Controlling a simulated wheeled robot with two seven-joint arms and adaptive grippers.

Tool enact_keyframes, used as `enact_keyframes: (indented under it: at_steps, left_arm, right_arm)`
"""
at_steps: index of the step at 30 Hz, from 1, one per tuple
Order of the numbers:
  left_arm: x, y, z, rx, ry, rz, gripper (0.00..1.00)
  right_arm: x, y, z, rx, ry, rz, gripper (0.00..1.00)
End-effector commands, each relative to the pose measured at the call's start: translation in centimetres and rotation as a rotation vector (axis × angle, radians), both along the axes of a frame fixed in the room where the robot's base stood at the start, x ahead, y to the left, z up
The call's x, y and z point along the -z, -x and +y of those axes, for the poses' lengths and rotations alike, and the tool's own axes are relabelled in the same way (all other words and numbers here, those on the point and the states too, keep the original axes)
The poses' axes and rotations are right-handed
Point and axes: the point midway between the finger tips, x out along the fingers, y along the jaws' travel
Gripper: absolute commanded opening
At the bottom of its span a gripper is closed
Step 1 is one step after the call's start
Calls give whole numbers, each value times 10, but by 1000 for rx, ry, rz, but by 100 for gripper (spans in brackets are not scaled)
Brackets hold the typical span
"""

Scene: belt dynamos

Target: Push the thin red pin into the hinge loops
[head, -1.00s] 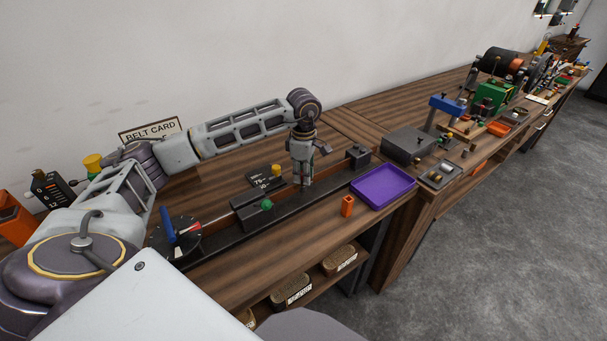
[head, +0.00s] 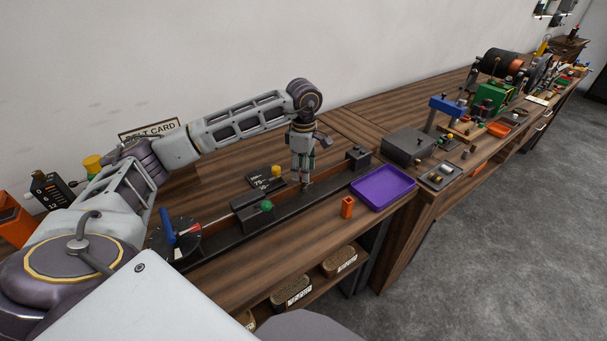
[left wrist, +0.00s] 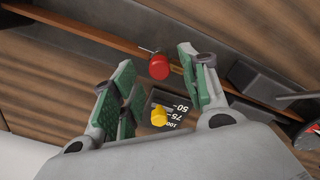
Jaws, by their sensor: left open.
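My left gripper (head: 302,178) points down over the long dark rail fixture (head: 225,238) on the bench. It is open, with its green-padded fingers apart, and they also show in the left wrist view (left wrist: 157,62). In that view a round red knob (left wrist: 159,67) with a thin metal pin end sits between the fingers, beside a brown belt strip (left wrist: 95,35). I cannot tell whether the pin is inside the hinge loops; the loops are too small to make out. In the head view the red knob cannot be made out. My right gripper is not in view.
A yellow knob (head: 276,171) stands by a black scale card (head: 258,181) behind the rail. A green knob (head: 266,205) sits on a dark block on the rail. A grey box (head: 408,144) stands at right.

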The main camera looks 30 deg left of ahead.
Motion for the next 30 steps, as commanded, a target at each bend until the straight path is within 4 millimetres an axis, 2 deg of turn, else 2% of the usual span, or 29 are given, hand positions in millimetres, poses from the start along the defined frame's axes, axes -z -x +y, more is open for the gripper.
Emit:
enact_keyframes:
  at_steps: [9, 16, 22, 30]
  left_arm:
    - [-48, -1, 0, 0, 1, -1, 45]
    - [-77, -1, 0, -1, 1, -1, 45]
    - [-88, 0, 0, 0, 1, 1, 45]
    - [-90, 0, 0, 0, 0, 1, 45]
  right_arm:
    - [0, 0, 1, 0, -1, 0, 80]
    - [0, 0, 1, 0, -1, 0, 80]
    - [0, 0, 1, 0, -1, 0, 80]
    - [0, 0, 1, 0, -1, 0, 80]
